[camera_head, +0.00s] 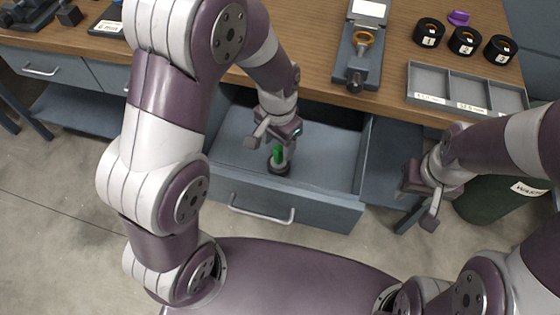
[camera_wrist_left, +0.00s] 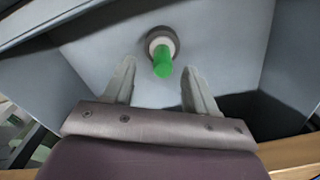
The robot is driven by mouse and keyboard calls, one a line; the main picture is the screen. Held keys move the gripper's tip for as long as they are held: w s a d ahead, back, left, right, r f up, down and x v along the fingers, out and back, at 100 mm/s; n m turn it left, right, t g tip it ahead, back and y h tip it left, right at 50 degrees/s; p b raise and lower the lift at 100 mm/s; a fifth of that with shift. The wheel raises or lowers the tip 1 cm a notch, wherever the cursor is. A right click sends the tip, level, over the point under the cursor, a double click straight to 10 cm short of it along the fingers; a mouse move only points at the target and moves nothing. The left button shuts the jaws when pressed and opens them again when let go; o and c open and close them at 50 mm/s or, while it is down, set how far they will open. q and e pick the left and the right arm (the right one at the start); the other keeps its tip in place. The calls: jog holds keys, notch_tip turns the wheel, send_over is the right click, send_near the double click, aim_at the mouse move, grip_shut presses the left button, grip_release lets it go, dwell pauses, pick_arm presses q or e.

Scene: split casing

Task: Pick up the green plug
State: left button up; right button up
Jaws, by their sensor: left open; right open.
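The green plug (camera_head: 278,154) stands in an open grey-blue drawer (camera_head: 325,165) below the workbench, with a dark round base under it. In the left wrist view the green plug (camera_wrist_left: 162,62) is ahead of the fingertips, between their lines, with a pale collar and dark ring around its far end. My left gripper (camera_head: 272,141) is over the drawer, close to the plug, with its fingers apart; it also shows in the left wrist view (camera_wrist_left: 156,85). Nothing is between its fingers there. My right gripper (camera_head: 424,203) is open and empty, outside the drawer to the right.
The drawer's front wall (camera_head: 285,205) and sides surround the plug. On the wooden bench (camera_head: 310,55) are a grey fixture with an orange ring (camera_head: 363,38), several black numbered rings (camera_head: 465,40), a purple piece (camera_head: 458,17) and a compartment tray (camera_head: 468,78). A dark green waste bin (camera_head: 490,202) stands right.

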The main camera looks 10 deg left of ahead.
aim_at(279, 155)
pick_arm(q)
jog(key=f, duration=0.2)
jog(key=f+b, duration=0.1)
jog(key=f, duration=0.1)
jog(key=w+f, duration=0.1)
jog(key=f, duration=0.2)
jog(key=c, duration=1)
jog(key=shift+r, duration=0.1)
jog(key=shift+c, duration=0.2)
